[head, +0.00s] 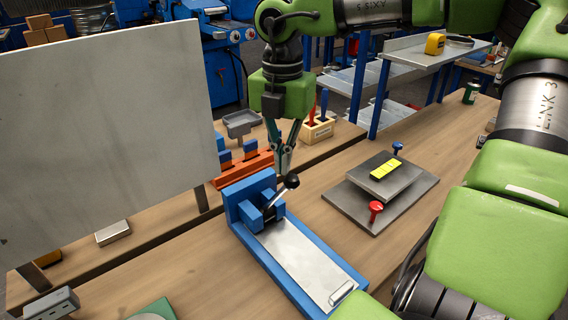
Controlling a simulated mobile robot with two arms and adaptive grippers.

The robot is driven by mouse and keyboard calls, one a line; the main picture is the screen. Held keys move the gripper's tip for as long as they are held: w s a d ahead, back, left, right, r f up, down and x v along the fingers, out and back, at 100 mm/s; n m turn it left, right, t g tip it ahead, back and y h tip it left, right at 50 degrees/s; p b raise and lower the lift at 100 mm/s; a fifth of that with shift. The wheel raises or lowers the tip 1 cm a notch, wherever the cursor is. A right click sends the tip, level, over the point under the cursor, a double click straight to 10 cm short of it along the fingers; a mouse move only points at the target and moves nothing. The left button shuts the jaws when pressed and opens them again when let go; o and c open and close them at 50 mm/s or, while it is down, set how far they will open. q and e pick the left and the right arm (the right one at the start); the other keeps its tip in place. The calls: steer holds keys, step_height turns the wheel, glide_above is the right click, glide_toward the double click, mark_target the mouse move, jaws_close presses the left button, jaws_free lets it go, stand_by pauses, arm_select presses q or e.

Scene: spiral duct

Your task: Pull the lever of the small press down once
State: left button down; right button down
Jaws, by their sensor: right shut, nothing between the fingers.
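The small press (300,262) is a blue frame with a pale metal plate, lying on the wooden bench. Its lever (276,197) is a thin metal rod with a dark ball knob (291,181), rising at a slant from the blue block at the press's far end. My right gripper (283,168) points down just above the knob, with its fingers shut and nothing between them. The fingertips are very close to the knob; I cannot tell whether they touch it. My left gripper is not in view.
A grey plate fixture (420,196) with a yellow block, a red knob and a blue knob stands right of the press. A large grey panel (110,130) stands at left. An orange rack (243,172) and a wooden tool holder (318,132) are behind. Bench between press and fixture is clear.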

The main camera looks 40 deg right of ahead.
mark_target(295, 177)
steer(key=shift+s+f+b, duration=0.4)
steer(key=shift+s+b, duration=0.1)
steer(key=shift+s, duration=0.05)
steer(key=shift+f, duration=0.1)
steer(key=shift+s+f+b, duration=0.25)
steer(key=shift+b, duration=0.2)
steer(key=shift+s+a+f+b, duration=0.1)
steer(key=shift+s+f+b, duration=0.05)
steer(key=shift+s+b, duration=0.25)
steer(key=shift+s+f+b, duration=0.35)
steer(key=shift+f+b, duration=0.15)
steer(key=shift+b, duration=0.1)
steer(key=shift+s, duration=0.2)
steer(key=shift+f, duration=0.1)
